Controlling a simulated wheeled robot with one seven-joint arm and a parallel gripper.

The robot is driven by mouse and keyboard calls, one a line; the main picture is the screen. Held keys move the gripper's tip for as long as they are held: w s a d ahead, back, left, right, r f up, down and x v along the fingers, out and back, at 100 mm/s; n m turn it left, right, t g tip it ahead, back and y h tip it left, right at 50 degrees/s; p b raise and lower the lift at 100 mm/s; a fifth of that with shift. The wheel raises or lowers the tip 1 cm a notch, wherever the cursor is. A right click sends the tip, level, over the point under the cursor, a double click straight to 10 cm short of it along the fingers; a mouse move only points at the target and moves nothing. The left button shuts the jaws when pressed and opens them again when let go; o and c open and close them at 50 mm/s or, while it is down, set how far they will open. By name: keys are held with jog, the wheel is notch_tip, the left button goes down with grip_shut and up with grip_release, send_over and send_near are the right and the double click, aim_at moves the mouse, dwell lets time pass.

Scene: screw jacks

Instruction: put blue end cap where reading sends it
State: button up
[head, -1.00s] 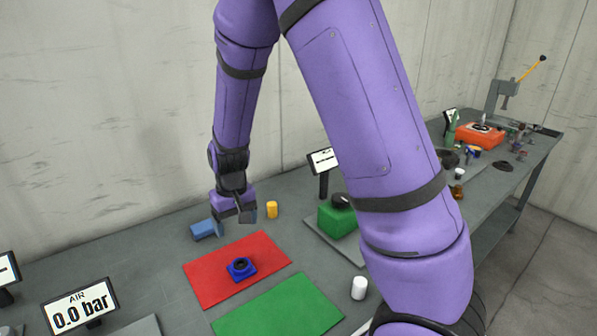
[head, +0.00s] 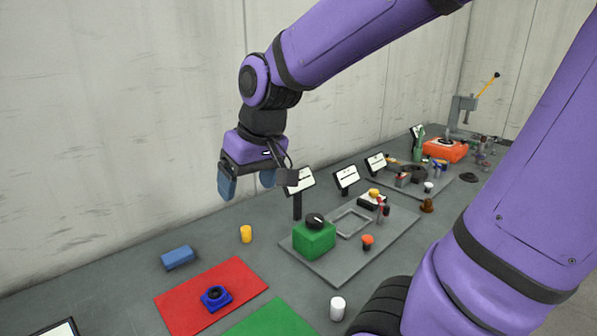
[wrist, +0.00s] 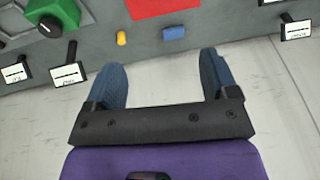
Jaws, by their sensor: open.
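A blue square piece with a dark round ring on top, which looks like the blue end cap (head: 216,298), sits on the red mat (head: 185,312). The green mat (head: 270,322) lies in front of it, cut off by the lower edge. My gripper (head: 248,184) hangs open and empty in the air, well above the bench and behind the mats. In the wrist view its two blue fingers (wrist: 160,65) are spread apart with nothing between them. The red mat also shows in part there (wrist: 165,7), but the end cap is out of that view.
A blue block (head: 178,258) and a yellow cylinder (head: 246,234) stand behind the red mat. A white cylinder (head: 338,308) stands at the front. A green box with a black knob (head: 314,238) sits on a grey plate to the right, with small displays (head: 346,177) behind it.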

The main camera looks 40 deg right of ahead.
jog(key=s+d+r+t+h, duration=0.1)
jog(key=s+r, duration=0.3)
jog(key=s, duration=0.7)
jog(key=shift+d+r+t, duration=0.35)
jog(key=shift+d+t, duration=0.05)
jog(key=shift+d, duration=0.1)
jog(key=shift+w, duration=0.1)
